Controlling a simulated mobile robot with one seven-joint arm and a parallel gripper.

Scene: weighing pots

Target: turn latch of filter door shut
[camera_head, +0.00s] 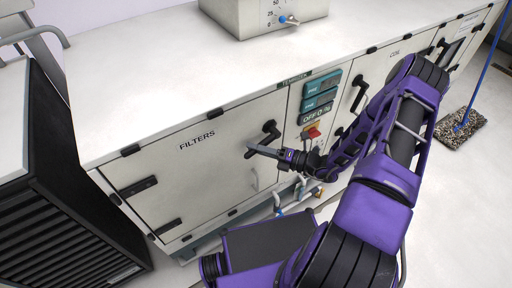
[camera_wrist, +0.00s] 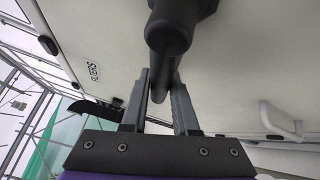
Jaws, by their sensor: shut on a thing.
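The filter door (camera_head: 195,165) is a pale panel marked FILTERS in the head view. It looks flush with the cabinet front. Its black latch (camera_head: 269,130) is at the door's upper right, with its handle slanting down to the left. My gripper (camera_head: 254,149) is at the lower end of this handle. In the wrist view the dark latch handle (camera_wrist: 172,32) comes down from the top between the two fingers of my gripper (camera_wrist: 165,90), which are shut on it. The fingers partly hide the handle's far part.
A control panel (camera_head: 319,105) with displays and a red switch is just right of the latch. A similar black handle (camera_head: 358,92) is on the door beyond. Pipes and valves (camera_head: 290,197) run below. A black louvred unit (camera_head: 70,190) stands at the left.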

